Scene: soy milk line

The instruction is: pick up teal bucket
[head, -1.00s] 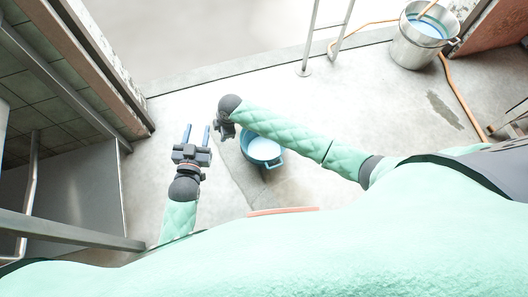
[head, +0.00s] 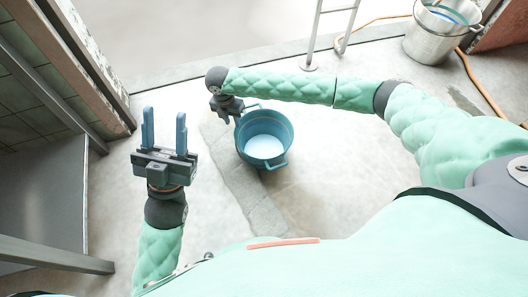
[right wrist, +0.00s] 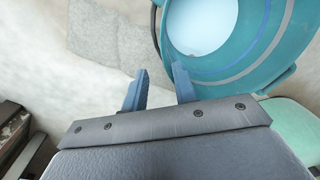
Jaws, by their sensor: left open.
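The teal bucket (head: 281,150) stands in the middle of the head view, with white liquid inside and a handle at its rim. My right gripper (head: 232,119) is at the bucket's upper left edge, pointing down. In the right wrist view, its two blue fingers (right wrist: 159,75) are apart. The right finger overlaps the teal bucket (right wrist: 250,72), and a dark handle part shows beyond the fingers. I see nothing held between them; contact is unclear. My left gripper (head: 164,130) is open and empty, left of the bucket.
A metal bucket (head: 425,45) stands at the upper right near an orange hose (head: 478,80). Metal ladder legs (head: 313,45) stand on the floor behind the bucket. A tiled wall and grey panel (head: 45,205) close off the left. The floor around the teal bucket is clear.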

